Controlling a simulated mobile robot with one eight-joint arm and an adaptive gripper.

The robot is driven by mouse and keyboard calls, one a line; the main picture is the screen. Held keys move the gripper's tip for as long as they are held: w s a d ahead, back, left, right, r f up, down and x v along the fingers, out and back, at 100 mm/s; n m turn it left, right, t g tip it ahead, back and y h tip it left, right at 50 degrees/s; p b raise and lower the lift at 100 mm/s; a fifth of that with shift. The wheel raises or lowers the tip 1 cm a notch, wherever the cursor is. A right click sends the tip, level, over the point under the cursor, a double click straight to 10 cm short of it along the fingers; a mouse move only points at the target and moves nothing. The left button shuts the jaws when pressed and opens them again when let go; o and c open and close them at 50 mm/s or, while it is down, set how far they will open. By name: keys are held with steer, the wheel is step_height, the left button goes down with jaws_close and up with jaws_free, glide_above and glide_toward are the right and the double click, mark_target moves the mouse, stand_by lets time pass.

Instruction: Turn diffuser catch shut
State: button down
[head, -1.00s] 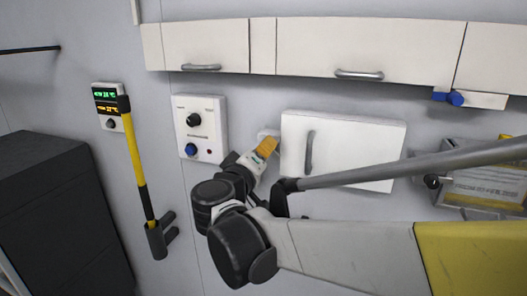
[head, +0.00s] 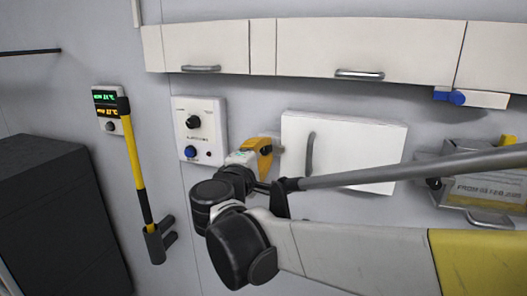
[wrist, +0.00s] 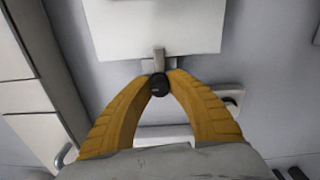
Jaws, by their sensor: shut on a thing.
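The catch (wrist: 159,84) shows in the wrist view as a dark round knob with a short grey lever that reaches up to the edge of a white panel. The panel is the front of a white wall box (head: 360,150) with a curved grey handle. My gripper (wrist: 160,78) is shut on the catch, one yellow fingertip on each side of the knob. In the head view my gripper (head: 268,148) is at the left side of the box, and its fingers mostly hide the catch.
A control panel (head: 215,112) with a black and a blue knob is just left of my gripper. Overhead cabinets (head: 205,45) run above. A yellow-and-black bar (head: 138,170) hangs further left. A dark cabinet (head: 60,205) stands at lower left.

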steer(key=shift+n, duration=0.3)
steer(key=c, duration=1.2)
jaws_free()
steer(key=shift+s, duration=0.1)
steer(key=v, duration=1.1)
steer(key=shift+s+a, duration=0.15)
steer(key=shift+s, duration=0.25)
